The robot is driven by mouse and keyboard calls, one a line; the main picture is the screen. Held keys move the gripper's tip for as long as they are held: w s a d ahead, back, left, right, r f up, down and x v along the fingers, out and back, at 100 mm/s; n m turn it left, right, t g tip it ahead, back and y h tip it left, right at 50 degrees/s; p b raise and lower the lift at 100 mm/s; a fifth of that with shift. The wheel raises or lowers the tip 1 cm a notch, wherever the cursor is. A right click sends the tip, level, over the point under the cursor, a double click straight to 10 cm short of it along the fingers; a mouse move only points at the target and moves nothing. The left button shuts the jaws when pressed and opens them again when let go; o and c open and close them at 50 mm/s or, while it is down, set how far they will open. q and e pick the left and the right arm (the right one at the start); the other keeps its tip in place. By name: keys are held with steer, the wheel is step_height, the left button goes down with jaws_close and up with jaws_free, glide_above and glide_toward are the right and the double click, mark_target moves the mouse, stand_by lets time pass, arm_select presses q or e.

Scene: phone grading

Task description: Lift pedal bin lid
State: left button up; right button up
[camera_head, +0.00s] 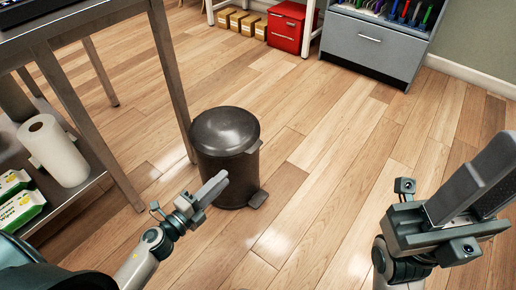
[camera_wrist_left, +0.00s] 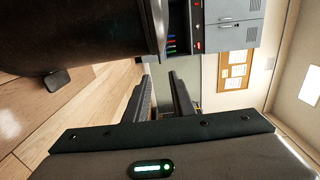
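The dark grey pedal bin (camera_head: 222,172) stands upright on the floor in the middle of the head view. Its domed lid (camera_head: 225,128) is closed, and its pedal (camera_head: 258,198) sticks out at the lower right. My left gripper (camera_head: 214,186) is in front of the bin in the head view. In the left wrist view its two fingers (camera_wrist_left: 159,80) are apart with nothing between them, and the bin (camera_wrist_left: 75,35) fills the upper left, with the pedal (camera_wrist_left: 57,79) below it. My right gripper (camera_head: 482,180) is at the right, away from the bin; its finger gap is not clear.
A metal table (camera_head: 172,75) with a lower shelf stands left of the bin, one leg close to it. The shelf holds a paper roll (camera_head: 52,150) and green-white packs (camera_head: 20,205). A red box (camera_head: 286,27) and grey cabinet (camera_head: 372,45) stand behind. Floor right is clear.

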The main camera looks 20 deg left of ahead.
mark_target(255, 147)
arm_select(q)
steer(key=b+x, duration=0.1)
steer(key=x, duration=1.6)
steer(key=shift+w+f, duration=0.1)
steer(key=shift+w, duration=0.1)
steer(key=shift+d, duration=0.1)
jaws_close()
stand_by(1.2)
